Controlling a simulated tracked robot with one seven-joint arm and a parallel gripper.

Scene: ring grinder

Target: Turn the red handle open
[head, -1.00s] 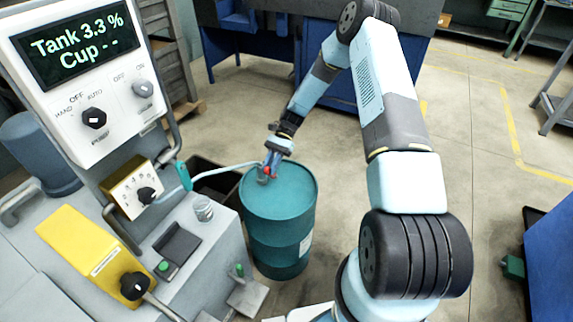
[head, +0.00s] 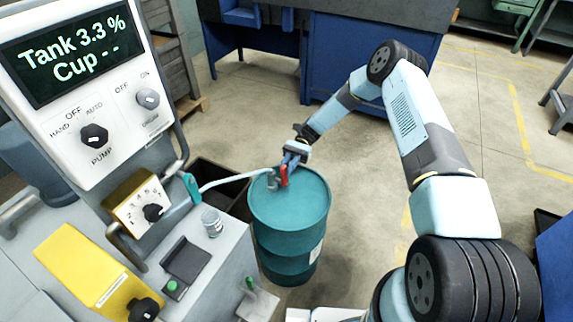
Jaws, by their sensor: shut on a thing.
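The red handle (head: 284,175) stands on top of a teal drum (head: 290,225), beside a small grey fitting (head: 272,180). My gripper (head: 287,166) is at the drum top, reaching down from the upper right, and is shut on the red handle. The blue fingers partly cover the handle. A pale pipe (head: 228,181) runs from the fitting to the machine on the left. The handle's exact angle on its fitting is hard to tell at this size.
The grey machine's display (head: 64,48) reads "Tank 3.3 %" and "Cup - -". A small metal cup (head: 212,222) stands on the machine's ledge, left of the drum. A blue bench (head: 355,60) is behind. The floor right of the drum is clear.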

